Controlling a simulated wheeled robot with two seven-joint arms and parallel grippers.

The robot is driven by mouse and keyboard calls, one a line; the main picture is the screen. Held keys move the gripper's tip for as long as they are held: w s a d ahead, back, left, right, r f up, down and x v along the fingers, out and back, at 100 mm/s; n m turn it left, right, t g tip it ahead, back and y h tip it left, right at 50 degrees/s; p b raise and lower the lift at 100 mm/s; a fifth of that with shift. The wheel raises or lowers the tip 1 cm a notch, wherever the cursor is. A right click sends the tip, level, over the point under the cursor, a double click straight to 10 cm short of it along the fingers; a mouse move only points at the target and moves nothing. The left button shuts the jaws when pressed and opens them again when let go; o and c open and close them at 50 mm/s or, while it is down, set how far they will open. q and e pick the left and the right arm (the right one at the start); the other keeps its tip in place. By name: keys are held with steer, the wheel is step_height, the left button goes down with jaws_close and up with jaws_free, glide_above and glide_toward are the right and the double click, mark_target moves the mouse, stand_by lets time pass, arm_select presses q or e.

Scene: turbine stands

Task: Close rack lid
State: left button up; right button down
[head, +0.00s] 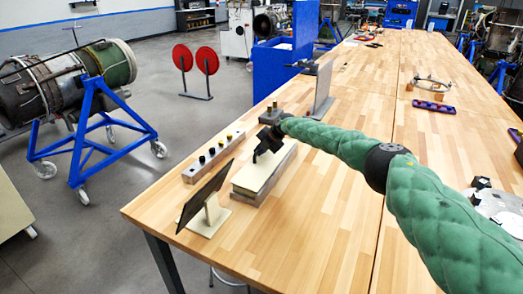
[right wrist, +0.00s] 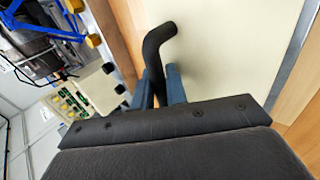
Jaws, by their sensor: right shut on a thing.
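The rack (head: 250,198) is a low grey box near the left edge of the wooden table. Its cream lid (head: 258,172) lies flat or nearly flat over it; I cannot tell whether it is fully seated. The lid also fills much of the right wrist view (right wrist: 236,50). A black bent handle (right wrist: 158,45) stands up from the lid side. My right gripper (head: 265,146) is over the rack's far end. In the right wrist view its fingers (right wrist: 160,85) are shut on the handle's lower part. My left gripper is not in view.
A dark panel on a stand (head: 205,205) is close in front, and another panel (head: 322,92) stands behind. The table's middle (head: 335,180) is mostly clear. A blue cabinet (head: 275,70) is beyond the table's edge.

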mark_target(262, 149)
steer(key=shift+f, duration=0.45)
steer(key=c, duration=1.8)
jaws_free()
steer(key=shift+o, duration=0.4)
steer(key=shift+s, duration=0.1)
steer(key=shift+d, duration=0.1)
steer(key=shift+d+r+b, duration=0.3)
steer(key=shift+r, duration=0.1)
steer(key=shift+h, duration=0.3)
steer(key=b+v, duration=0.2)
steer(key=v, duration=0.3)
steer(key=shift+r, duration=0.3)
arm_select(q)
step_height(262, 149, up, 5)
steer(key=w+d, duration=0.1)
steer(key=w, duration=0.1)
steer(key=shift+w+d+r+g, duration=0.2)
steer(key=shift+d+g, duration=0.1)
arm_select(e)
steer(key=shift+v, duration=0.8)
steer(key=shift+a+r, duration=0.1)
